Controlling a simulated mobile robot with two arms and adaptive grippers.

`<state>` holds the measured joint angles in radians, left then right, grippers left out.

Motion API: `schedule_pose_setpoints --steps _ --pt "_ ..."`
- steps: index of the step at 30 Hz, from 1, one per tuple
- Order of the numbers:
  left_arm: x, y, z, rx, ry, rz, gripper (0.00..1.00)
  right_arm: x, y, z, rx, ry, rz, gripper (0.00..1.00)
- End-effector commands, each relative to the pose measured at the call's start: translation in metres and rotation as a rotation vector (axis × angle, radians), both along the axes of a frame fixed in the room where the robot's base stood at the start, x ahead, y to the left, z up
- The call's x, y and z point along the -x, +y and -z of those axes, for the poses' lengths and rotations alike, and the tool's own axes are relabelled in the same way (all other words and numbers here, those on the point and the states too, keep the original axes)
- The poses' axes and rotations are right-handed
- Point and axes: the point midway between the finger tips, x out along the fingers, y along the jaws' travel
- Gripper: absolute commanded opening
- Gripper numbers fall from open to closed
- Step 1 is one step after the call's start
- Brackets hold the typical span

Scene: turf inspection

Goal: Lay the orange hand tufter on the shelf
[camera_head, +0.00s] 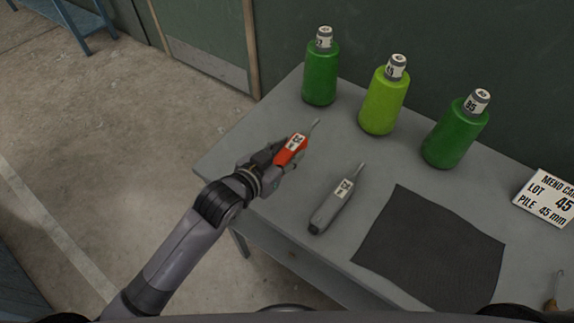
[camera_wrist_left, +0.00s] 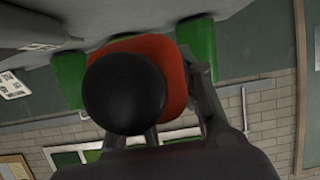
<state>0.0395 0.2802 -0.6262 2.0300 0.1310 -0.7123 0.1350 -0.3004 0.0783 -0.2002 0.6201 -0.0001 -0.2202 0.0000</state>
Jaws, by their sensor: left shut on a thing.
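The orange hand tufter (camera_head: 291,149) is in my left gripper (camera_head: 278,160), which is shut on its body. Its thin metal tip points up and to the right, and a white label shows on its side. In the left wrist view, the tufter's orange body (camera_wrist_left: 176,68) and a dark round end fill the middle, with gripper fingers beside it. The tool is over the left part of the grey table (camera_head: 232,150); I cannot tell how far above the top it is. A shelf is not clearly seen. My right gripper does not show.
A grey hand tufter (camera_head: 337,206) lies on the table beside a dark mat (camera_head: 432,247). Two dark green bottles (camera_head: 321,72) (camera_head: 455,130) and a lime green bottle (camera_head: 384,100) stand along the back. A lot card (camera_head: 547,200) is at right. A blue bench (camera_head: 72,20) stands far left.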

Motion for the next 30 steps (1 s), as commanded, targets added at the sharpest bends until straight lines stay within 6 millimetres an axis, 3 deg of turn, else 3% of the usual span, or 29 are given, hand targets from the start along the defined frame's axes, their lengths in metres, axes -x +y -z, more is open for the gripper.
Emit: schedule_pose_setpoints --steps 1,3,10,15,23,26,30 --pt "-0.001 -0.001 -0.021 0.007 -0.012 0.002 0.0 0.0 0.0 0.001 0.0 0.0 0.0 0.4" --pt "-0.001 -0.001 -0.041 0.007 -0.011 0.003 0.0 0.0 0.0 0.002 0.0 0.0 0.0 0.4" --pt "-0.001 -0.001 -0.096 0.006 -0.009 0.001 0.0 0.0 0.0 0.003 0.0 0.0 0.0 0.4" --pt "-0.001 -0.001 -0.118 0.004 -0.006 0.001 0.0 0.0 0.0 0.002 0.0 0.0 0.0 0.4" --pt "-0.002 0.003 -0.128 0.003 -0.003 -0.01 0.0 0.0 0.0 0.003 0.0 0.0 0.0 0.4" --pt "-0.01 0.02 -0.138 0.004 -0.007 -0.061 0.0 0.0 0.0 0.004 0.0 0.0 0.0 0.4" --pt "-0.026 0.068 -0.162 0.008 -0.009 -0.21 0.0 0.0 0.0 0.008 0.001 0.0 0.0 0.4"
